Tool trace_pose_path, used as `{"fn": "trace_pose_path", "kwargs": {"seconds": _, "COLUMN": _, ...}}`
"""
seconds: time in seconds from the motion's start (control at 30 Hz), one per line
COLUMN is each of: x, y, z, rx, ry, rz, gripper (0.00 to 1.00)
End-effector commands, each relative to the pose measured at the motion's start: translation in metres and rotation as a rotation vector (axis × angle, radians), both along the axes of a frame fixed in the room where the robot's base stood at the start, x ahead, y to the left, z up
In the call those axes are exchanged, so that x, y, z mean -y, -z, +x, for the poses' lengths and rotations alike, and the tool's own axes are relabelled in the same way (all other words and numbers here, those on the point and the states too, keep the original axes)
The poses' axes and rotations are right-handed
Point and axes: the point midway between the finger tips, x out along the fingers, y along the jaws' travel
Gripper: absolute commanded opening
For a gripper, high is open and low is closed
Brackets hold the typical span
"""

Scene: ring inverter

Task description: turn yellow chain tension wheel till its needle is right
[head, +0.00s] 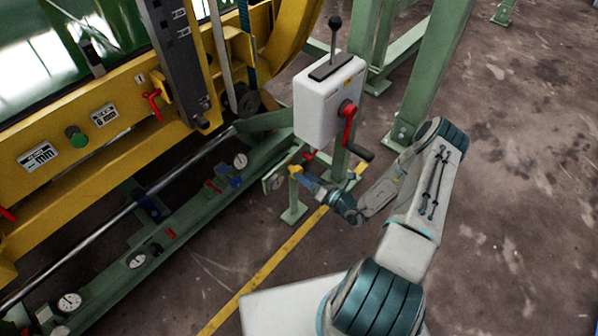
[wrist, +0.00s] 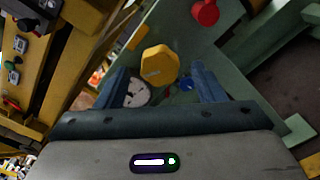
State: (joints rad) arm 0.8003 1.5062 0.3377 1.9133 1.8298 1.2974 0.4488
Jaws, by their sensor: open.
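The yellow wheel (wrist: 160,66) is a faceted knob on a green panel. It sits between the two blue fingers of my gripper (wrist: 160,72) in the wrist view, with gaps on both sides. My gripper is open. A round white gauge (wrist: 137,94) with a dark needle lies just below and left of the wheel, partly covered by the left finger; its exact reading is too small to tell. In the head view the wheel (head: 295,170) shows as a small yellow spot at the tip of my gripper (head: 303,177), below the white box.
A red knob (wrist: 205,12) is above right of the wheel, and a small blue part (wrist: 187,84) is near the right finger. A white control box (head: 328,98) with a red crank (head: 348,110) stands just above my gripper. Open floor (head: 510,200) lies to the right.

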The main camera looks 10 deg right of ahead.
Motion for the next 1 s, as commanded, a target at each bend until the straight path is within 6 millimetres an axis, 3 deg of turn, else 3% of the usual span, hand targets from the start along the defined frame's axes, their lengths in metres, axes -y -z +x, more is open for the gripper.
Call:
{"fn": "trace_pose_path", "kwargs": {"seconds": 0.2, "x": 0.032, "y": -0.002, "z": -0.042, "rx": -0.001, "ry": 0.004, "rz": -0.001, "gripper": 0.62}}
{"fn": "trace_pose_path", "kwargs": {"seconds": 0.4, "x": 0.051, "y": -0.001, "z": -0.070, "rx": 0.000, "ry": 0.002, "rz": -0.001, "gripper": 0.62}}
{"fn": "trace_pose_path", "kwargs": {"seconds": 0.6, "x": 0.059, "y": 0.000, "z": -0.081, "rx": 0.000, "ry": -0.001, "rz": -0.001, "gripper": 0.62}}
{"fn": "trace_pose_path", "kwargs": {"seconds": 1.0, "x": 0.059, "y": 0.000, "z": -0.081, "rx": 0.000, "ry": -0.001, "rz": -0.001, "gripper": 0.62}}
